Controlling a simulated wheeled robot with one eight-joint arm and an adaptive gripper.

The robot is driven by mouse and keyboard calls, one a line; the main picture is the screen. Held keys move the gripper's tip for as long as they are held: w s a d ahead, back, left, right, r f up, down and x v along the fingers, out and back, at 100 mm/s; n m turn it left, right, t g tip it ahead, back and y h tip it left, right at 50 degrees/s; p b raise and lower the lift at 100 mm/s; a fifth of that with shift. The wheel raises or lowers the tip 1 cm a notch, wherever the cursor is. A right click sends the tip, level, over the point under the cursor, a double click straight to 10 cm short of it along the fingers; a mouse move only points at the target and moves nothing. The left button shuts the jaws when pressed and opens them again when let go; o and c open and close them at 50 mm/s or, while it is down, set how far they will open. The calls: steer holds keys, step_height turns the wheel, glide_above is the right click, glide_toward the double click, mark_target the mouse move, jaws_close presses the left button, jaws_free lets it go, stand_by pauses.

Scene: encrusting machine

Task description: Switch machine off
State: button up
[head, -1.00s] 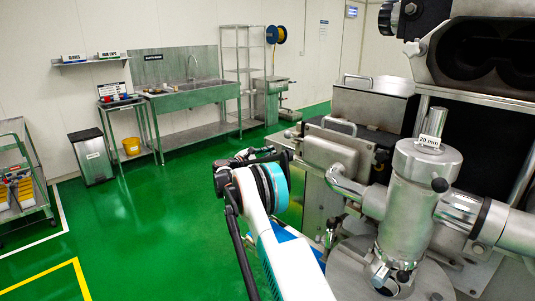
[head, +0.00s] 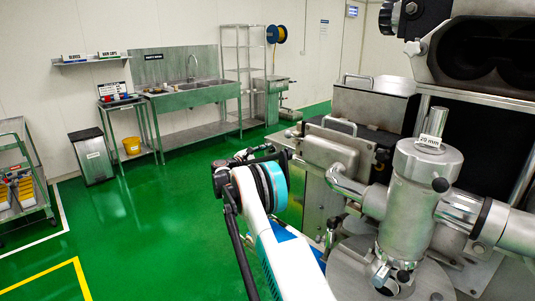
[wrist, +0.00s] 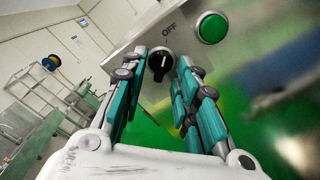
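The encrusting machine (head: 420,200) fills the right side of the head view. In the wrist view, its grey panel (wrist: 185,25) carries a black rotary knob (wrist: 160,61) under the label OFF (wrist: 167,29). A green round button (wrist: 211,27) sits to the right of the knob. My gripper (wrist: 162,72) is open, with one finger on each side of the knob. I cannot tell whether either finger touches it. In the head view, my gripper (head: 250,156) is at the machine's left side, and the panel is hidden.
A steel sink bench (head: 195,98), a small side table (head: 128,105) and a bin (head: 91,155) stand along the back wall. A cart (head: 22,190) is at the far left. The green floor (head: 140,220) left of my arm is clear.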

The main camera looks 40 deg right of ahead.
steer(key=a, duration=1.1)
steer(key=shift+s+a, duration=0.15)
steer(key=shift+s, duration=0.3)
